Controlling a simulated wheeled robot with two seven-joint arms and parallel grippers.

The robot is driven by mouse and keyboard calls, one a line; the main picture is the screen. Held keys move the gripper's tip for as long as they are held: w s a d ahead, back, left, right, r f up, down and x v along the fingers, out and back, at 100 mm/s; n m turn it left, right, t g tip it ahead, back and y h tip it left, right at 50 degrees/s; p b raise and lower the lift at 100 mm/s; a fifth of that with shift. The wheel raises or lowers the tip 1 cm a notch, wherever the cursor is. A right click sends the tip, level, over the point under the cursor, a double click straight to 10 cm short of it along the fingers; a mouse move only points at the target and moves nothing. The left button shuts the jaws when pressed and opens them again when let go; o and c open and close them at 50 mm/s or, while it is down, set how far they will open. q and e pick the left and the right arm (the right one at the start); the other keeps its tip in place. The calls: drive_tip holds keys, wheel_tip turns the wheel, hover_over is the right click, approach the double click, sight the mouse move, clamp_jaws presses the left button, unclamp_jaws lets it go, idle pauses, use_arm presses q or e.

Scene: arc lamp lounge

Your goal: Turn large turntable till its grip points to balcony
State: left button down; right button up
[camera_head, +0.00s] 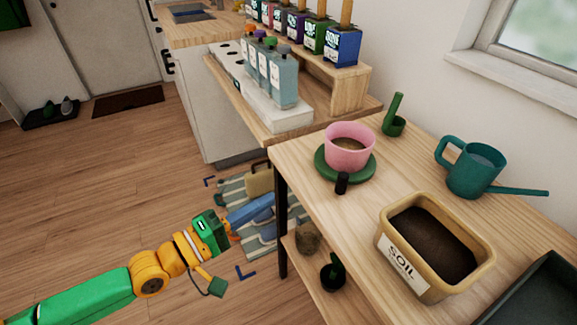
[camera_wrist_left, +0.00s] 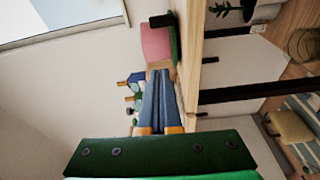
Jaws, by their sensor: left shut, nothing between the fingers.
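A round green turntable (camera_head: 323,172) lies on the wooden table, with a pink pot (camera_head: 350,150) of soil on it. Its short black grip (camera_head: 342,183) stands at the near edge, toward the camera. In the left wrist view the turntable (camera_wrist_left: 175,42) shows edge-on beside the pot (camera_wrist_left: 156,46), with the dark grip (camera_wrist_left: 161,20) at its end. My left gripper (camera_head: 270,201) has its blue fingers shut and empty, left of the table and apart from the turntable. In the wrist view its fingers (camera_wrist_left: 160,74) point toward the pot. My right gripper is not in view. No balcony is identifiable.
A soil box (camera_head: 410,278), a teal watering can (camera_head: 475,172) and a green scoop-like tool (camera_head: 394,120) share the table. Behind it, a counter holds several bottles (camera_head: 284,82) and a raised rack (camera_head: 348,88). Floor at left is open.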

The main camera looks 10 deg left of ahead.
use_arm(q)
drive_tip(key=shift+n, duration=0.3)
drive_tip(key=p+x, duration=0.1)
drive_tip(key=x, duration=0.3)
drive_tip(key=s+d+p+x, duration=0.1)
drive_tip(key=x, duration=0.2)
drive_tip(key=d+p+x, duration=0.1)
drive_tip(key=x, duration=0.3)
drive_tip(key=shift+s+d+r, duration=0.1)
drive_tip(key=shift+s+d, duration=0.05)
drive_tip(key=shift+d, duration=0.65)
drive_tip(key=shift+d+f, duration=0.1)
drive_tip(key=shift+f, duration=0.15)
